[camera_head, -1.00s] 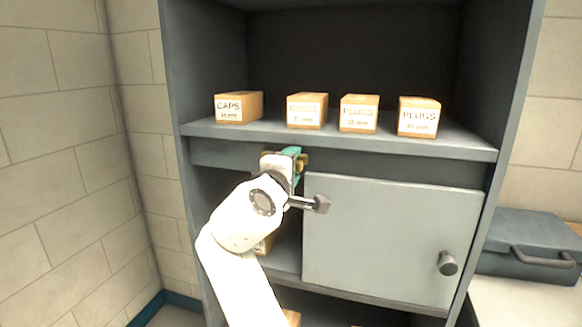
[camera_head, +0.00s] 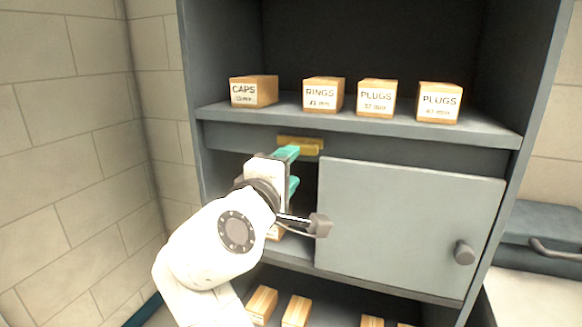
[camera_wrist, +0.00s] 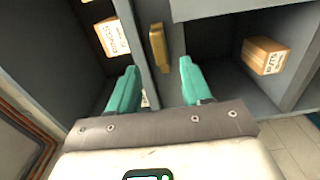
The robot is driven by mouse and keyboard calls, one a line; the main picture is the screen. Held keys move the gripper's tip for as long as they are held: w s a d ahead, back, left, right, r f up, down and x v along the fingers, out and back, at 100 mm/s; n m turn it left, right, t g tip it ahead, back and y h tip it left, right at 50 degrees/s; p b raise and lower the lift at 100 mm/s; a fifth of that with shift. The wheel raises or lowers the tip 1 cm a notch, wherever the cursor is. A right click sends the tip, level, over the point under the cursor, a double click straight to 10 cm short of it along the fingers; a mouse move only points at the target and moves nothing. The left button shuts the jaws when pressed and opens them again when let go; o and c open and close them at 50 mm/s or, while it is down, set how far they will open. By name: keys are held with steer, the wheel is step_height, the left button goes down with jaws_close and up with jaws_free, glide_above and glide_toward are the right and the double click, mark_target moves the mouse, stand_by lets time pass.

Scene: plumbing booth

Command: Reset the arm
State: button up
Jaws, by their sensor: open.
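My gripper (camera_head: 291,170) is in front of the cabinet, just below and to the left of a yellow handle (camera_head: 305,145) on the strip under the upper shelf. Its two teal fingers are spread apart with nothing between them. In the wrist view my gripper (camera_wrist: 157,86) is open, and the yellow handle (camera_wrist: 158,48) stands beyond the fingertips, apart from them. My white arm reaches up from the bottom of the head view and hides part of the left-hand compartment.
The grey cabinet door (camera_head: 405,225) with a round knob (camera_head: 465,252) is right of my gripper. Boxes of caps (camera_head: 253,90), rings (camera_head: 323,94) and plugs (camera_head: 377,98) stand on the upper shelf. More boxes (camera_head: 262,304) sit low down. A blue-grey case (camera_head: 545,235) lies at right.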

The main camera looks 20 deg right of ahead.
steer(key=s+d+f+m+g+y, duration=0.15)
steer(key=s+d+f, duration=0.25)
steer(key=f, duration=0.6)
steer(key=s+d+f+m+g+y, duration=0.1)
steer(key=s+d+f+m+g, duration=0.2)
steer(key=f, duration=0.7)
steer(key=s+d+f+g+y, duration=0.2)
steer(key=s+d+f, duration=0.3)
steer(key=f, duration=0.5)
steer(key=s+f+m+g+y, duration=0.2)
steer(key=s+f, duration=0.3)
steer(key=s, duration=0.4)
steer(key=s+d+f+m+g+y, duration=0.1)
steer(key=s+f+m+g+y, duration=0.1)
steer(key=s+f, duration=0.4)
steer(key=s+d+f+m+g+y, duration=0.1)
steer(key=s+f, duration=0.4)
steer(key=s, duration=0.8)
steer(key=shift+f+m+g+y, duration=0.4)
steer(key=shift+m+g, duration=0.35)
steer(key=shift+g, duration=0.3)
steer(key=shift+o, duration=0.4)
steer(key=shift+w, duration=0.1)
